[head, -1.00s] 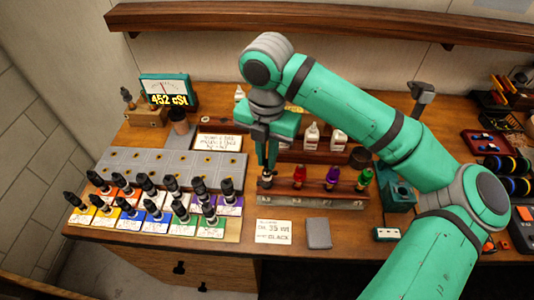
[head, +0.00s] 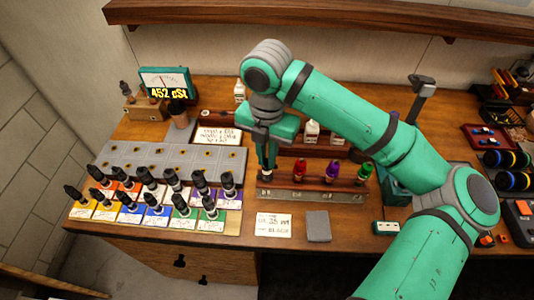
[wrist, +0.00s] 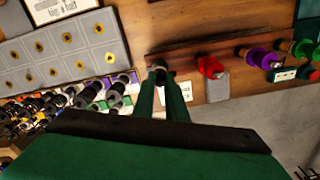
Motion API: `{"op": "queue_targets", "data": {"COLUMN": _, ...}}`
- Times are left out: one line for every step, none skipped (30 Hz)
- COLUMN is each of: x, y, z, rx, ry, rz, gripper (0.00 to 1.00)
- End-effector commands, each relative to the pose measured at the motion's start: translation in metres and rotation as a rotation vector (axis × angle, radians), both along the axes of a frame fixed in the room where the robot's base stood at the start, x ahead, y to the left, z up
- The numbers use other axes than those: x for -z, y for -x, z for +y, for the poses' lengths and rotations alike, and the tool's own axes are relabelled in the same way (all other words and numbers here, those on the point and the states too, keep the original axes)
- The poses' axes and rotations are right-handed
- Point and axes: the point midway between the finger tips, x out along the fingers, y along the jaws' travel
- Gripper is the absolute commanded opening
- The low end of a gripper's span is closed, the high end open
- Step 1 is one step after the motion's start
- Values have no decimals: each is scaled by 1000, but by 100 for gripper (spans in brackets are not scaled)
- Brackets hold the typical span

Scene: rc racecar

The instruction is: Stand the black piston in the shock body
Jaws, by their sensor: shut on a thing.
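A rack (head: 318,194) on the bench carries a red piston (head: 300,170), a purple piston (head: 332,172) and a green piston (head: 365,170). My gripper (head: 266,170) points down at the rack's left end, left of the red piston. Its fingers are shut on a small dark piece, apparently the black piston, mostly hidden between them; a grey and dark part of it (wrist: 159,68) shows at the fingertips in the wrist view. I cannot tell whether it is clear of the rack. Several dark shocks stand on coloured cards (head: 130,213) at left; I cannot tell which shock body is meant.
A grey plate with several holes (head: 165,163) lies behind the shocks. A teal meter (head: 165,82) reads 452 cSt. White bottles (head: 312,131) stand behind the rack. A note card (head: 273,226) and a grey pad (head: 318,226) lie in front.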

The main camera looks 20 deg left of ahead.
Motion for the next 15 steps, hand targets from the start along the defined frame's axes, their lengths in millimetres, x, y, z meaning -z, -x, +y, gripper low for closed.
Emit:
{"op": "queue_targets", "data": {"x": 1, "y": 0, "z": 0, "rx": 0, "ry": 0, "rz": 1, "gripper": 0}}
{"op": "queue_targets", "data": {"x": 1, "y": 0, "z": 0, "rx": 0, "ry": 0, "rz": 0, "gripper": 17}}
{"op": "queue_targets", "data": {"x": 1, "y": 0, "z": 0, "rx": 0, "ry": 0, "rz": 0, "gripper": 26}}
{"op": "queue_targets", "data": {"x": 1, "y": 0, "z": 0, "rx": 0, "ry": 0, "rz": 0, "gripper": 33}}
{"op": "queue_targets", "data": {"x": 1, "y": 0, "z": 0, "rx": 0, "ry": 0, "rz": 0, "gripper": 34}}
{"op": "queue_targets", "data": {"x": 1, "y": 0, "z": 0, "rx": 0, "ry": 0, "rz": 0, "gripper": 34}}
{"op": "queue_targets", "data": {"x": 1, "y": 0, "z": 0, "rx": 0, "ry": 0, "rz": 0, "gripper": 34}}
{"op": "queue_targets", "data": {"x": 1, "y": 0, "z": 0, "rx": 0, "ry": 0, "rz": 0, "gripper": 34}}
{"op": "queue_targets", "data": {"x": 1, "y": 0, "z": 0, "rx": 0, "ry": 0, "rz": 0, "gripper": 34}}
{"op": "queue_targets", "data": {"x": 1, "y": 0, "z": 0, "rx": 0, "ry": 0, "rz": 0, "gripper": 34}}
{"op": "queue_targets", "data": {"x": 1, "y": 0, "z": 0, "rx": 0, "ry": 0, "rz": 0, "gripper": 34}}
{"op": "queue_targets", "data": {"x": 1, "y": 0, "z": 0, "rx": 0, "ry": 0, "rz": 0, "gripper": 34}}
{"op": "queue_targets", "data": {"x": 0, "y": 0, "z": 0, "rx": 0, "ry": 0, "rz": 0, "gripper": 34}}
{"op": "queue_targets", "data": {"x": -1, "y": 0, "z": 0, "rx": 0, "ry": 0, "rz": 0, "gripper": 34}}
{"op": "queue_targets", "data": {"x": -3, "y": 0, "z": 0, "rx": 0, "ry": -1, "rz": -1, "gripper": 34}}
